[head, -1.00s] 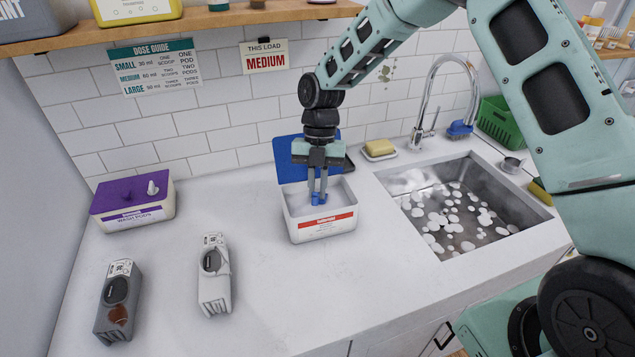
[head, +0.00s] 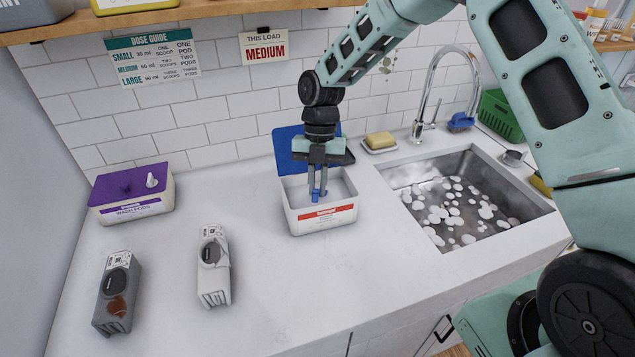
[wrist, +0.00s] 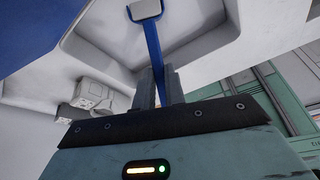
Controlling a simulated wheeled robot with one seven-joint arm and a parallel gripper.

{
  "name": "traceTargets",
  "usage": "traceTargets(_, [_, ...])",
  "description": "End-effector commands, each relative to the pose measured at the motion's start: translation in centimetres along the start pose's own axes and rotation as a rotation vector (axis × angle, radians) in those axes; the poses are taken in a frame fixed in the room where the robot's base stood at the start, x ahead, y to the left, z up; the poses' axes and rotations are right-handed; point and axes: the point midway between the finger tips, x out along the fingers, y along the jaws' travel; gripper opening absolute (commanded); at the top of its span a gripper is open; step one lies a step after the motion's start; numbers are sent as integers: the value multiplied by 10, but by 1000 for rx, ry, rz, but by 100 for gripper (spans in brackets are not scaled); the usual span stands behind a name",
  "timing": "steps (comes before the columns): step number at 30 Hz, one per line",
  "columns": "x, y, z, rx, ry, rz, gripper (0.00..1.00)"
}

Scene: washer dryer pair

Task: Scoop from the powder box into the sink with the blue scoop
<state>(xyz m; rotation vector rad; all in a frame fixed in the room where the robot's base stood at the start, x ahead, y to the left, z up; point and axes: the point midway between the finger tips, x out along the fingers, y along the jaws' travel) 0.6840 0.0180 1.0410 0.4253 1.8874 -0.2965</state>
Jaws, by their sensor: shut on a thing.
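The powder box (head: 323,217) is a white tub with a red label and an open blue lid, standing on the counter left of the sink. My gripper (head: 318,193) points down into the box. It is shut on the blue scoop (head: 316,196), whose handle runs between the fingers in the wrist view (wrist: 153,45).
A purple-lidded pod box (head: 132,207) stands at the back left. A soap dish (head: 379,145), a faucet (head: 421,120) and a green basket (head: 500,117) are near the sink. The counter between box and sink is clear.

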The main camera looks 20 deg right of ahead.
Motion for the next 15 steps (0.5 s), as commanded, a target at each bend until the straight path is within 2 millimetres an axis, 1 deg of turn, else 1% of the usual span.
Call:
traceTargets(8, [-2,0,-1,0,0,0,0])
traceTargets(15, [-19,0,-7,1,0,1,0])
